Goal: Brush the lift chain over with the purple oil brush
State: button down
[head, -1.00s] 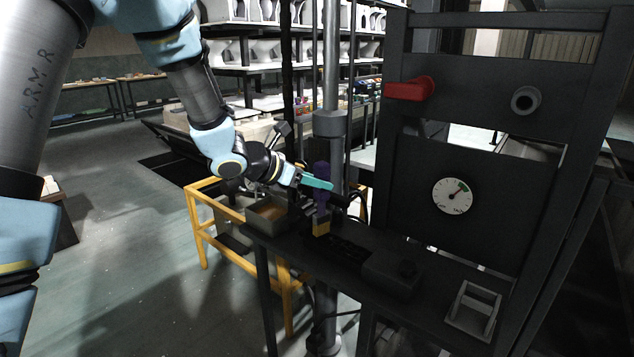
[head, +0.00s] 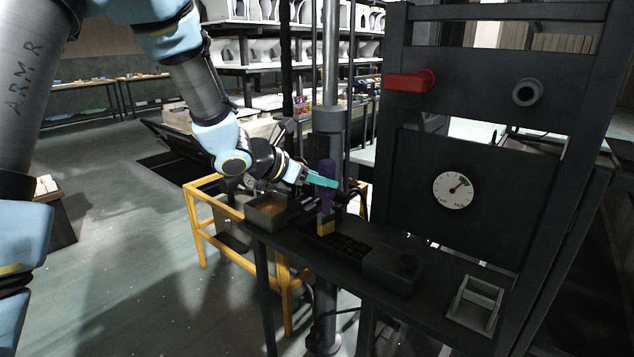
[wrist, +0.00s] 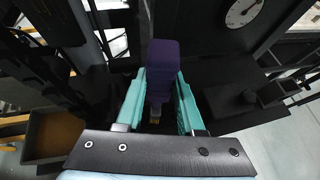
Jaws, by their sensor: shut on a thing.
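The purple oil brush (head: 327,174) stands upright in the head view, with a yellow part (head: 326,227) at its lower end, just above or at the dark shelf. My gripper (head: 325,182) is shut on its purple handle, with teal fingers on either side. In the wrist view the purple handle (wrist: 162,62) shows between the two teal fingers (wrist: 160,100), and a bit of yellow shows below it. Whether the bristles touch the shelf, I cannot tell. The dark lift chain (head: 287,60) hangs vertically behind my arm, left of the grey post; its lower part is hidden.
A tray with brown contents (head: 262,226) sits at the shelf's left end. A dark box (head: 392,268) and a small grey frame (head: 473,303) stand to the right. The dark panel carries a red handle (head: 410,82) and a dial (head: 455,190). A yellow rail (head: 196,222) stands below left.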

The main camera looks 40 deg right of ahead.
jog(key=shift+s+d+b, duration=0.25)
jog(key=shift+s+b, duration=0.35)
jog(key=shift+s, duration=0.4)
jog(key=shift+s+d+b, duration=0.25)
jog(key=shift+s+b, duration=0.3)
jog(key=shift+s, duration=0.45)
jog(key=s+b, duration=0.2)
jog(key=s+d+b, duration=0.1)
jog(key=s+b, duration=0.1)
jog(key=s, duration=0.1)
jog(key=shift+s+d, duration=0.2)
jog(key=shift+s, duration=0.05)
jog(key=shift+w+a+p, duration=0.25)
jog(key=shift+w+p, duration=0.05)
jog(key=shift+w, duration=0.65)
jog(key=shift+w+a+p, duration=0.25)
jog(key=shift+w, duration=0.65)
jog(key=shift+w+a+p, duration=0.25)
jog(key=shift+w+p, duration=0.05)
jog(key=shift+w, duration=0.65)
